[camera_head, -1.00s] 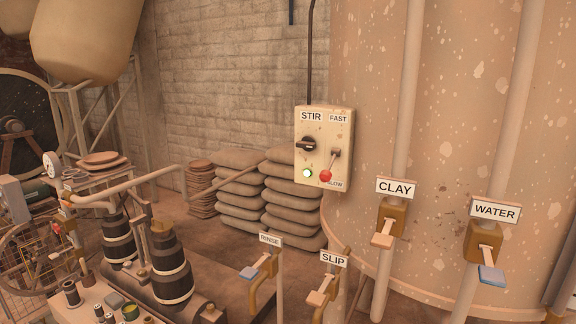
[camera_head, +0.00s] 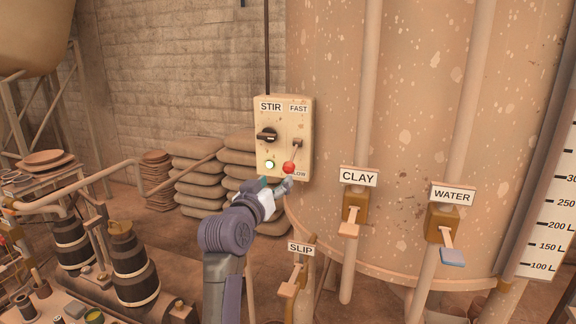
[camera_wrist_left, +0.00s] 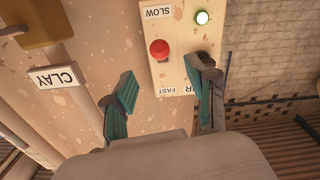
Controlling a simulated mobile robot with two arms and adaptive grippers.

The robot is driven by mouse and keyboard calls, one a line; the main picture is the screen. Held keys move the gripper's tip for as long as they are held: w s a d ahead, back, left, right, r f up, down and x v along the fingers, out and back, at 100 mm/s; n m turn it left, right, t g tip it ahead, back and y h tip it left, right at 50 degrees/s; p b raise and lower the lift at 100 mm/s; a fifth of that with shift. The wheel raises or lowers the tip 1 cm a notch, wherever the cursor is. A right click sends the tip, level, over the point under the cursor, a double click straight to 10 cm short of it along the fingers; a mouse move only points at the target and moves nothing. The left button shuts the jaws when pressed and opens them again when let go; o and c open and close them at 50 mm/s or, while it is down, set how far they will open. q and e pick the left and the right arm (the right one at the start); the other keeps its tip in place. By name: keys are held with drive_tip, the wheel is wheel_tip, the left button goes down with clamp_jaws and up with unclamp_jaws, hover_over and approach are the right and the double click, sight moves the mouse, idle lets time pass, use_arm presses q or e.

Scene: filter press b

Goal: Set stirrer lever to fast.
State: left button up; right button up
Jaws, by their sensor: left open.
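The stirrer lever (camera_head: 290,166) has a red ball knob and hangs down beside the SLOW label, on the right of the cream STIR box (camera_head: 284,125). The FAST label (camera_head: 298,108) is above it. My left gripper (camera_head: 275,185) is just below the knob at the box's lower edge, and its tips partly overlap the box. In the left wrist view, turned upside down, the red knob (camera_wrist_left: 159,49) shows ahead between the two open teal fingers (camera_wrist_left: 163,88), apart from both. The right gripper is not in view.
A black rotary switch (camera_head: 267,135) and a lit lamp (camera_head: 270,164) sit left of the lever. The CLAY valve (camera_head: 355,205), WATER valve (camera_head: 442,225) and SLIP valve (camera_head: 294,280) stand to the right and below. Stacked sacks (camera_head: 205,175) lie behind.

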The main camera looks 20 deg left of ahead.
sight(286, 170)
use_arm(q)
drive_tip(key=w, duration=0.3)
drive_tip(key=w+p, duration=0.1)
drive_tip(key=w, duration=0.2)
drive_tip(key=w+p, duration=0.1)
drive_tip(key=w, duration=0.2)
drive_tip(key=shift+w+d, duration=0.1)
drive_tip(key=shift+d, duration=0.15)
drive_tip(key=shift+w+f+p, duration=0.1)
drive_tip(key=shift+w+p, duration=0.2)
drive_tip(key=shift+w, duration=0.1)
clamp_jaws()
